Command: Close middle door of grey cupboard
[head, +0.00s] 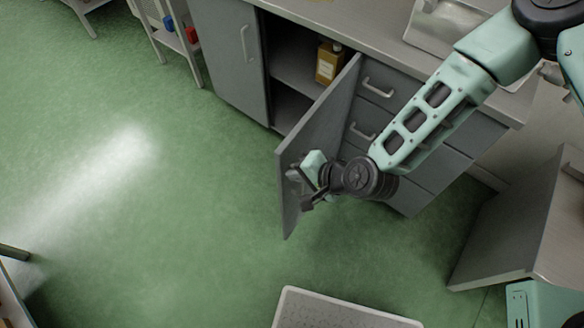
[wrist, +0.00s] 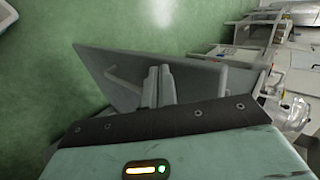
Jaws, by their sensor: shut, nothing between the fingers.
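The grey cupboard (head: 232,62) stands along the top of the head view, under a grey worktop. Its middle door (head: 322,125) is swung wide open, sticking out from the cupboard front, hinged on the side by the drawers. The same door (wrist: 110,65) shows in the wrist view, with its bar handle (wrist: 124,82) near the free edge. My gripper (head: 304,178) is at the door's outer face, near the free edge and the handle. In the wrist view its fingers (wrist: 158,74) are together and empty, beside the handle. I cannot tell whether they touch the door.
A brown bottle (head: 329,62) stands inside the open compartment. Drawers (head: 377,90) lie right of the door, and a closed door is left of the opening. A grey-topped unit (head: 530,230) stands at the right. A pale tray-like object (head: 340,310) is at the bottom. Green floor (head: 190,200) is clear at left.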

